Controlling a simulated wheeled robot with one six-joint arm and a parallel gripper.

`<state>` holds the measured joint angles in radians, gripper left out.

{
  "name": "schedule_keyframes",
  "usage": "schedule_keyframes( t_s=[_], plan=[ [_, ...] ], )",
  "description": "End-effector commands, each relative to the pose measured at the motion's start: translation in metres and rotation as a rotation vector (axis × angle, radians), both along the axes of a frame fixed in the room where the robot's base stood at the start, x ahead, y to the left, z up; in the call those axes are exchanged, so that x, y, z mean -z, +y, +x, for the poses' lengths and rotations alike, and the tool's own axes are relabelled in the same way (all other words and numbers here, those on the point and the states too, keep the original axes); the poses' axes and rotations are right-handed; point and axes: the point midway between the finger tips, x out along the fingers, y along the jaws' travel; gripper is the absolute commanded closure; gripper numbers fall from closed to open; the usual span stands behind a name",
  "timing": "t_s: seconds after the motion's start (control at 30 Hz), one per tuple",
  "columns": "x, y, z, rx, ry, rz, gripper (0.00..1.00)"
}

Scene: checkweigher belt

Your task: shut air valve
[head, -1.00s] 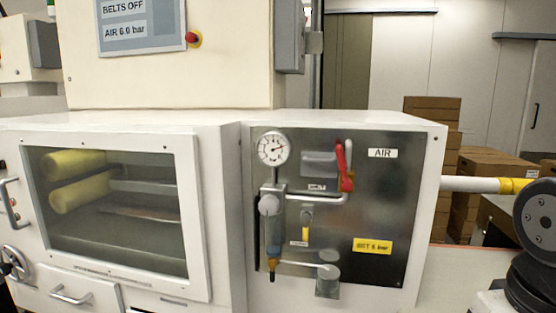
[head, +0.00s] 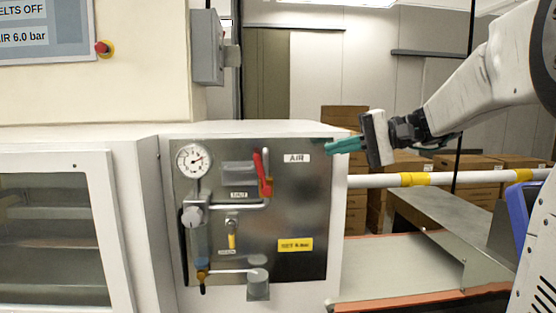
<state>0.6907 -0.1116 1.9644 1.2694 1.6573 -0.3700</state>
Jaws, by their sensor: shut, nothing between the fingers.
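The air panel (head: 300,205) is a dark metal plate on the front of a white cabinet, with an "AIR" label at its top right. The air valve's red handle (head: 262,172) stands upright on the pipe near the panel's top middle. A round pressure gauge (head: 194,160) is left of it. A small yellow lever (head: 231,238) hangs down below the pipe. My gripper (head: 328,147) comes in from the right, with teal fingers pointing left. It is shut and empty, to the right of the red handle and apart from it in the picture.
A white pipe with yellow bands (head: 385,181) runs right from the cabinet, below my gripper. A grey belt (head: 400,265) lies at lower right. A glazed door (head: 55,240) is at left. A grey box (head: 207,50) and red emergency button (head: 103,47) are above.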

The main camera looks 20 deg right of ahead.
Motion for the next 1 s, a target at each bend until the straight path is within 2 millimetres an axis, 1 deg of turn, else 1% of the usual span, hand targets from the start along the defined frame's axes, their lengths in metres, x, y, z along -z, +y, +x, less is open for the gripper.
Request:
schedule_keyframes(
  t_s=[0.07,0.17,0.4,0.6,0.7,0.8,1.0],
  plan=[
    [0.0,0.006,0.004,-0.002,-0.006,0.005,1.0],
    [0.005,0.021,0.011,-0.006,-0.004,0.003,1.0],
    [0.019,0.066,0.036,-0.007,-0.002,0.003,1.0],
    [0.028,0.097,0.054,-0.005,-0.001,0.003,1.0],
    [0.032,0.107,0.06,-0.004,-0.001,0.002,1.0],
    [0.034,0.113,0.064,-0.003,-0.002,0.002,1.0],
    [0.035,0.117,0.066,-0.001,-0.002,0.001,1.0]
  ],
)
